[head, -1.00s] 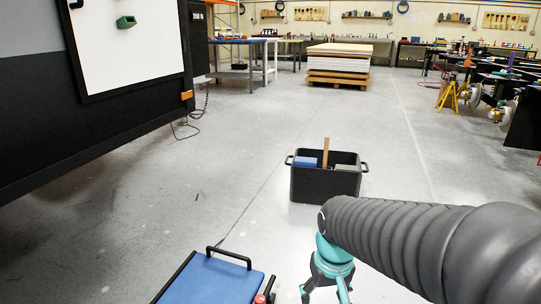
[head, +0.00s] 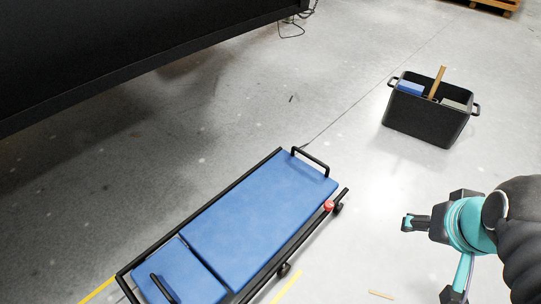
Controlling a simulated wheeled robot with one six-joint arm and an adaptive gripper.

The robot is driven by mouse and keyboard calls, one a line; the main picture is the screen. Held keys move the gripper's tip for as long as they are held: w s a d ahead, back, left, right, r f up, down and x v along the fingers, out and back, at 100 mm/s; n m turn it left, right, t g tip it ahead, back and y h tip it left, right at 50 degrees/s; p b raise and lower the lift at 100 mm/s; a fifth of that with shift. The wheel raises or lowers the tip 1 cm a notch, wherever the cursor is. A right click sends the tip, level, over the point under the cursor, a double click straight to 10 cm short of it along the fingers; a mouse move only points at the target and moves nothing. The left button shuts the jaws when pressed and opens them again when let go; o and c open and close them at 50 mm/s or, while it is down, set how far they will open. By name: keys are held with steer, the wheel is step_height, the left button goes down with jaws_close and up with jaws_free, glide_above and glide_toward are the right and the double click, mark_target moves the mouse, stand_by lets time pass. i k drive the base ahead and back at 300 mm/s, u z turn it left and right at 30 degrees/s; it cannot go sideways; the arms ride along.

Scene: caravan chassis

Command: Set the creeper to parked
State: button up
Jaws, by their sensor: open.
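The creeper (head: 262,214) lies flat on the floor at the lower middle of the head view. It has blue pads, a black frame and black wheels on its near side. A black handle (head: 311,161) stands at its far end, and another black handle (head: 162,290) is on its headrest pad. A red knob (head: 328,206) sits on the right rail near the far end. My gripper (head: 428,262) is open and empty, to the right of the creeper and apart from it. One finger points left, the other down.
A black tub (head: 425,125) with a blue item and a wooden piece stands beyond my gripper. A dark vehicle body (head: 120,50) overhangs the floor at the upper left. Yellow floor lines (head: 99,290) show near the creeper's lower end. The floor between creeper and tub is clear.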

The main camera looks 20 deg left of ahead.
mark_target(239, 232)
steer(key=u, duration=1.35)
steer(key=k, duration=1.15)
steer(key=z, duration=0.95)
steer(key=i, duration=1.5)
steer(key=u, duration=0.6)
